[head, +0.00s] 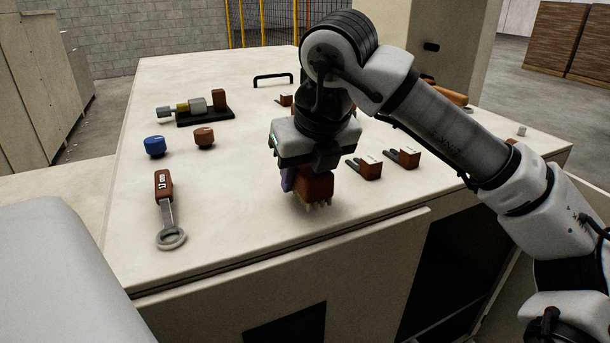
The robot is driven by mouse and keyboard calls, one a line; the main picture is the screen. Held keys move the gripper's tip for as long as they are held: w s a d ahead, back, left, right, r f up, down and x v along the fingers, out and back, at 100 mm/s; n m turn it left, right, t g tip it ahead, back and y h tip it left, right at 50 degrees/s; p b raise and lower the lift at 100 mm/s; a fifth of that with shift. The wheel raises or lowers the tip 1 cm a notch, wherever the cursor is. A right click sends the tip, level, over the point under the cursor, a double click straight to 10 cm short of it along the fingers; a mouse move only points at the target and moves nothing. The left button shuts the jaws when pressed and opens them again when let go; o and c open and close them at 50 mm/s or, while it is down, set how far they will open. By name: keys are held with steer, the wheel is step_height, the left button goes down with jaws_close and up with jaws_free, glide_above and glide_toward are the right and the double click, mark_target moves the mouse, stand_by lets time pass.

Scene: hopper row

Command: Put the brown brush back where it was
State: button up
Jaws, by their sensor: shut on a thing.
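The brown brush (315,187) is a small block with pale bristle-like tips pointing down. It is in the jaws of my gripper (303,170), which points down near the front middle of the bench top. The brush appears slightly above the bench top (240,215); whether its tips touch is hard to tell. My gripper hides the upper part of the brush. A small purple-blue part shows at the left of the brush, and I cannot tell what it is. No marked place for the brush is clear in this view.
Two brown pronged pieces (370,168) (403,158) lie right of my gripper. A blue knob (155,146), a brown knob (204,138) and a brown-handled ring tool (166,205) are at left. A black stand (205,117) and black handle (273,79) are behind.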

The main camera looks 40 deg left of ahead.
steer(key=shift+f, duration=0.6)
steer(key=o, duration=1.1)
steer(key=shift+f, duration=0.15)
steer(key=shift+c, duration=0.2)
steer(key=b+v, duration=0.2)
steer(key=v, duration=1)
